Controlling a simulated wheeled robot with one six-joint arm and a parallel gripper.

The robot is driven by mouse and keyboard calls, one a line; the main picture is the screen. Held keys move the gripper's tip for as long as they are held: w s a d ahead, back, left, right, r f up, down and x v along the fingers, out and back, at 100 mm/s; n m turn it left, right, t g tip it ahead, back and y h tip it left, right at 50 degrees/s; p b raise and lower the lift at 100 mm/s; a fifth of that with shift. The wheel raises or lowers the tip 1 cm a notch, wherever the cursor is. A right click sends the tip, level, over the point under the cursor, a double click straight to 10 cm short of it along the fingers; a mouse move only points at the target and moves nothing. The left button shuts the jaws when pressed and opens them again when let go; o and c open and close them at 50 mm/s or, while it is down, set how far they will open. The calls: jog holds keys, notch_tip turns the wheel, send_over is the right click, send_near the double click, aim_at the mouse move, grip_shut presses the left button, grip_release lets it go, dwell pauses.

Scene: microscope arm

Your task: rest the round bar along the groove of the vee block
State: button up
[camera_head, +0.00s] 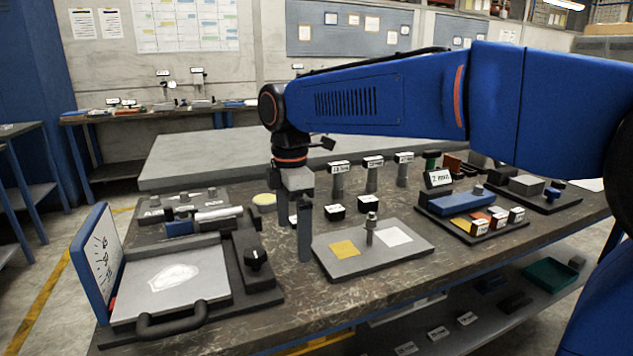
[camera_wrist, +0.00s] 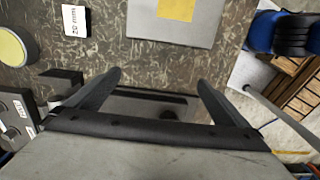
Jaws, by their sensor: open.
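A pale metal cylinder (camera_head: 218,213), which looks like the round bar, lies lengthwise on the small dark fixture at the back left of the bench. A blue block (camera_head: 178,228) sits at its left end. I cannot make out a vee groove, so I cannot tell which piece is the vee block. My gripper (camera_head: 301,232) points down over the bench, right of the dark box with a knob (camera_head: 254,259). In the wrist view its two fingers (camera_wrist: 159,80) are spread with nothing held between them.
A grey plate (camera_head: 333,266) with yellow and white squares and an upright post stands right of my gripper. A yellow disc (camera_head: 264,200) and several small labelled blocks stand behind it. A screen and tray (camera_head: 212,285) occupy the front left. A blue block (camera_head: 460,203) sits farther right.

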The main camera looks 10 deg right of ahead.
notch_tip(320, 180, down, 5)
jog(key=shift+r, duration=0.2)
notch_tip(320, 180, up, 17)
jog(key=shift+s+d+f+m, duration=0.2)
jog(key=shift+s+d+m, duration=0.15)
jog(key=shift+d, duration=0.35)
jog(key=shift+s+d+f+m, duration=0.2)
jog(key=shift+d+m, duration=0.1)
jog(key=shift+d, duration=0.35)
jog(key=shift+s+d+f+m, duration=0.15)
jog(key=shift+s+d+m, duration=0.2)
jog(key=shift+d, duration=0.35)
jog(key=s+d+f+m+t, duration=0.2)
jog(key=s+d+f+m, duration=0.7)
jog(key=d+f, duration=0.2)
jog(key=s+d+f+m+t, duration=0.2)
jog(key=s+d+f+m, duration=0.8)
jog(key=d+f, duration=0.2)
jog(key=shift+s+f+t, duration=0.2)
jog(key=shift+f+t, duration=0.2)
jog(key=shift+f, duration=0.4)
